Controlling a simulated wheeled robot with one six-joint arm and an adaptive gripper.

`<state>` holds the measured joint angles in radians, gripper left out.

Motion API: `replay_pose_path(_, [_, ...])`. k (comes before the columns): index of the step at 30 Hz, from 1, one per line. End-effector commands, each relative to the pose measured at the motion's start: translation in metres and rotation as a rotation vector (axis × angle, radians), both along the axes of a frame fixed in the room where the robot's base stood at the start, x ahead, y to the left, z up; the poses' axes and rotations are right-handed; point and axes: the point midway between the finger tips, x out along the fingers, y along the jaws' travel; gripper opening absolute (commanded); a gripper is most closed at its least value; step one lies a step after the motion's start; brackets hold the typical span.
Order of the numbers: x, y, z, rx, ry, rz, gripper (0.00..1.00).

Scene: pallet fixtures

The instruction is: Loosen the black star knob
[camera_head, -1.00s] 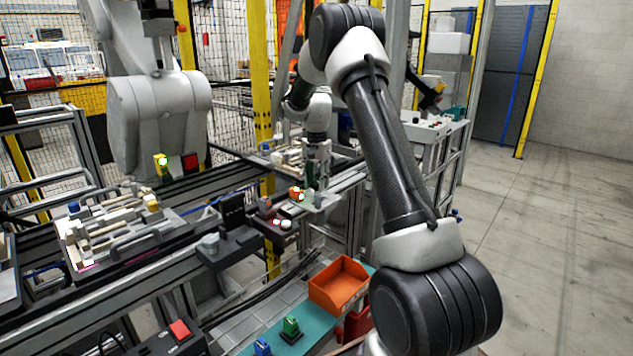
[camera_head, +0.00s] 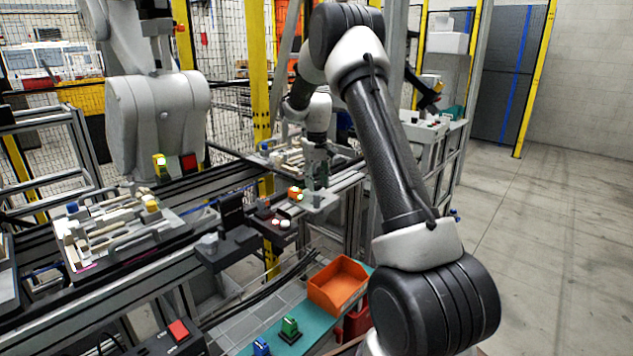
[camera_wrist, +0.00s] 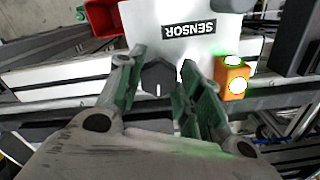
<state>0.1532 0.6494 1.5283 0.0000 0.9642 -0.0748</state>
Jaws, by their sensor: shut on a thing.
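The black star knob (camera_wrist: 158,77) shows in the wrist view, seen from above, with a short white line on its top. It sits at the edge of a white plate (camera_wrist: 168,18) marked SENSOR upside down. My gripper (camera_wrist: 163,86) has one green-grey finger on each side of the knob and is shut on it. In the head view my gripper (camera_head: 316,184) points down over the pale bracket plate (camera_head: 322,205) beside the conveyor, and the knob is hidden there.
An orange box with lit green buttons (camera_wrist: 232,78) stands close to the right finger in the wrist view. A red bin (camera_wrist: 101,17) is at upper left. In the head view, an orange tray (camera_head: 338,284) and a loaded pallet (camera_head: 115,236) stand apart from my gripper.

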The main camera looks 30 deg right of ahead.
Motion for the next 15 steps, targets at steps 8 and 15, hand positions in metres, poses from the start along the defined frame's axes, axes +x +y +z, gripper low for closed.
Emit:
replay_pose_path(8, [0.0006,-0.0012,0.0008,-0.001,-0.002,0.195,0.12])
replay_pose_path(15, [0.0008,-0.0017,0.0008,-0.001,-0.002,0.293,0.12])
